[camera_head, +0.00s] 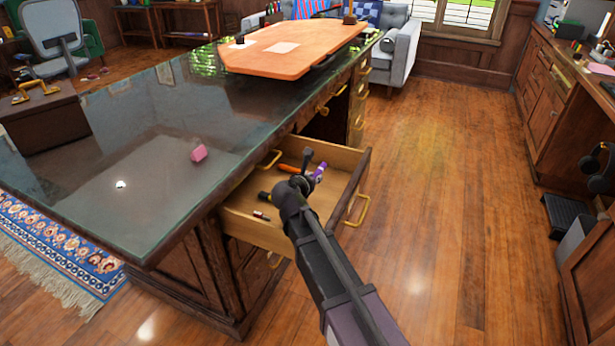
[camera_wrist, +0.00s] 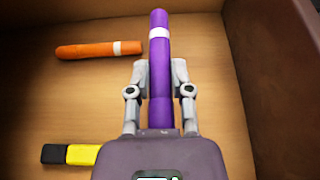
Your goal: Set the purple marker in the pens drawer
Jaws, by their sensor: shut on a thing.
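The purple marker (camera_wrist: 159,62) has a white band and is between the fingers of my gripper (camera_wrist: 160,85), which is shut on it. In the head view the purple marker (camera_head: 319,171) shows beside my gripper (camera_head: 302,170), over the open drawer (camera_head: 344,208) of the desk. An orange marker (camera_wrist: 90,50) lies on the drawer floor to the left in the wrist view. A yellow and black marker (camera_wrist: 70,154) lies at the lower left there. I cannot tell whether the purple marker touches the drawer floor.
The drawer wall (camera_wrist: 285,70) rises at the right in the wrist view. The desk's dark glass top (camera_head: 130,170) holds a pink block (camera_head: 199,153). The wooden floor (camera_head: 450,220) right of the drawer is clear. A small dark red item (camera_head: 261,216) lies in the drawer.

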